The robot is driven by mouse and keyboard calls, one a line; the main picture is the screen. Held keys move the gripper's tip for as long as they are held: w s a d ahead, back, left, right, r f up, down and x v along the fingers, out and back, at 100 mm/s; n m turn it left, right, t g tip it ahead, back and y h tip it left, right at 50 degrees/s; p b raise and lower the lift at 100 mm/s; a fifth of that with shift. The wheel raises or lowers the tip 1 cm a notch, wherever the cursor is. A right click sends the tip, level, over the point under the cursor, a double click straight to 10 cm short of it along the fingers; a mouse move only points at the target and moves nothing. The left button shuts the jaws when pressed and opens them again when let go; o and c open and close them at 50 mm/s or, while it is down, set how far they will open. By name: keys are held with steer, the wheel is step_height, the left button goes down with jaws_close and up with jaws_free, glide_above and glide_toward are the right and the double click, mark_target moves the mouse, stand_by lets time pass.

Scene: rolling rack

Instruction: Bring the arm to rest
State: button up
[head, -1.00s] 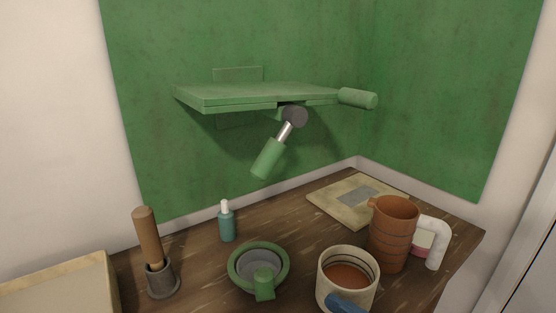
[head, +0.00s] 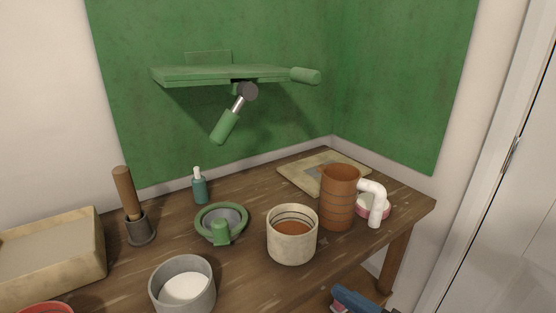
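A blue and dark part (head: 357,300) at the bottom edge of the head view, right of the middle, looks like the end of my arm with my gripper. It is cut off by the frame, and its fingers cannot be made out. It appears in front of and below the front edge of the wooden table (head: 250,272), apart from the things on it. Nothing can be seen held in it.
On the table are a cream pot (head: 291,250), a brown jug (head: 337,212), a white bent pipe (head: 375,200), a green-rimmed bowl (head: 240,212), a grey pot (head: 160,292) and a beige box (head: 60,280). A green wall shelf (head: 225,75) hangs above. Floor space lies right.

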steer(key=s+d+f+n+t+h, duration=0.1)
steer(key=s+d+f+n+h, duration=0.85)
steer(key=s, duration=0.35)
steer(key=s+d+r+n+h, duration=0.1)
steer(key=s+d+r+n, duration=0.1)
steer(key=s+n, duration=0.5)
steer(key=s+d+r+n+t+h, duration=0.1)
steer(key=s+r+n, duration=0.3)
steer(key=s+n, duration=0.4)
steer(key=shift+s+d+n+h, duration=0.15)
steer(key=shift+d+n+h, duration=0.35)
steer(key=shift+h, duration=0.15)
